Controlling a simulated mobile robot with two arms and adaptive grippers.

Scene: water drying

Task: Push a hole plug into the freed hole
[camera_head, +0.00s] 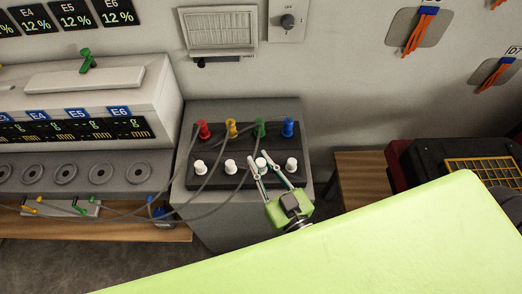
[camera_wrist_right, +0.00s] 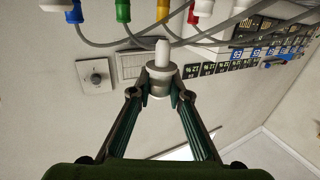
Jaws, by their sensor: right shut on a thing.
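My right gripper (camera_head: 261,161) is over the front row of a dark block (camera_head: 218,182), coming from below right in the head view. It is shut on a white hole plug (camera_wrist_right: 161,72), whose pale narrow tip points away from the fingers. In the head view, other white plugs stand along the block's front: one at left (camera_head: 200,167), one in the middle (camera_head: 231,166) and one at right (camera_head: 291,164). I cannot see a freed hole, and cannot tell whether the held plug touches the block. My left gripper is not in view.
Red (camera_head: 203,129), yellow (camera_head: 231,128), green (camera_head: 260,128) and blue (camera_head: 288,127) connectors stand behind the white plugs. Grey cables (camera_head: 180,214) loop across the block's left side. A grey unit with round holes (camera_head: 66,174) stands at left. The wall is behind.

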